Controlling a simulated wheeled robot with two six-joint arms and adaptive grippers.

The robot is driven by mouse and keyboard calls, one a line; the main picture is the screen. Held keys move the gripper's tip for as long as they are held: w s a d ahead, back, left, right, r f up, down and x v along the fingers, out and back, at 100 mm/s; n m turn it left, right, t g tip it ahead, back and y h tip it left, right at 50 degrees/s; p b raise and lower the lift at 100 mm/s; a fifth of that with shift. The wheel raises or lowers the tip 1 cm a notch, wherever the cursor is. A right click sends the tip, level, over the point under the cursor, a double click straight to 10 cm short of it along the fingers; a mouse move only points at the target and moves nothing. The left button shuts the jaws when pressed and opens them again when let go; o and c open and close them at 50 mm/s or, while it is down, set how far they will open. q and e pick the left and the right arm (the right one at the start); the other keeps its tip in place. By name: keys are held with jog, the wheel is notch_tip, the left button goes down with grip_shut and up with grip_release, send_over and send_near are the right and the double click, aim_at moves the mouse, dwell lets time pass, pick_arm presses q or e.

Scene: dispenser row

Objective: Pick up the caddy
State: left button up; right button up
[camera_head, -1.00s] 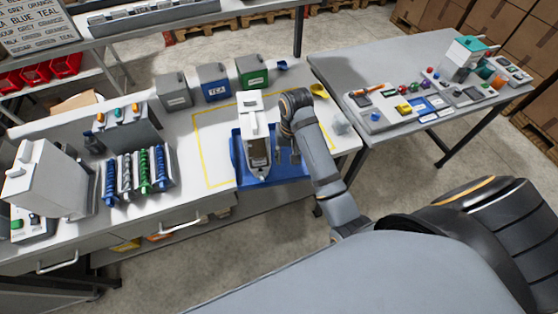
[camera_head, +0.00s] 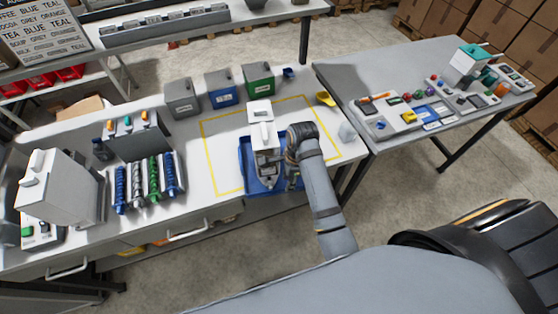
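A blue open tray (camera_head: 252,181) sits at the front edge of the white bench. A tall white body (camera_head: 262,128) with a block on top stands in it, with a grey part low at its front. I cannot tell which of these is the caddy. My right arm comes in from the lower right, and my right gripper (camera_head: 291,181) is low over the tray, right beside the grey part. Its fingers are small and partly hidden by the wrist, so I cannot tell whether they are open or touch anything. My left gripper is not in view.
Grey, blue and green bins (camera_head: 221,91) line the back of the bench. A rack of colored tubes (camera_head: 147,180) and a white machine (camera_head: 60,190) stand at left. A yellow scoop (camera_head: 325,98) and a clear cup (camera_head: 347,131) are at right. The yellow-outlined area is partly clear.

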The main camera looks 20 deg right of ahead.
aim_at(284, 192)
jog(key=f+p, duration=0.1)
jog(key=f, duration=0.2)
jog(key=a+f+p, duration=0.1)
jog(key=f, duration=0.2)
jog(key=shift+w+a, duration=0.1)
jog(key=shift+w, duration=0.05)
jog(key=shift+f, duration=0.15)
grip_shut()
jog(key=shift+w, duration=0.15)
